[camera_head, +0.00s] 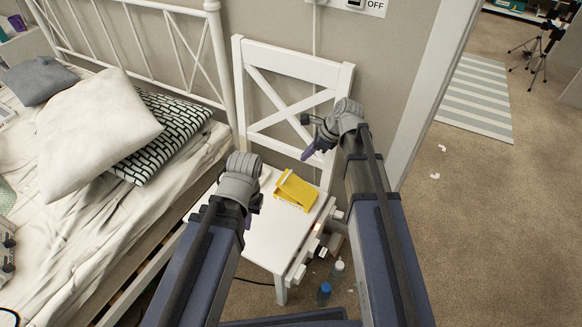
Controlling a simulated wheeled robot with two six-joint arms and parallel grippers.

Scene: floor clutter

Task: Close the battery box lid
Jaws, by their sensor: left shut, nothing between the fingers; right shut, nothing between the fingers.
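The yellow battery box (297,194) sits on the white chair seat (272,244). Its lid (290,180) looks raised at an angle, open toward the upper left. My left gripper (249,220) is shut and empty, left of the box and mostly hidden behind its wrist. My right gripper (308,153) is shut and empty, above and behind the box in front of the chair back. Both grippers appear apart from the box.
The chair back (290,75) rises behind the box. White pieces (312,246) lie along the seat's right edge. Bottles (324,292) stand on the floor below. A bed (90,230) is at left, a wall and door frame (425,85) at right. Carpet at far right is mostly clear.

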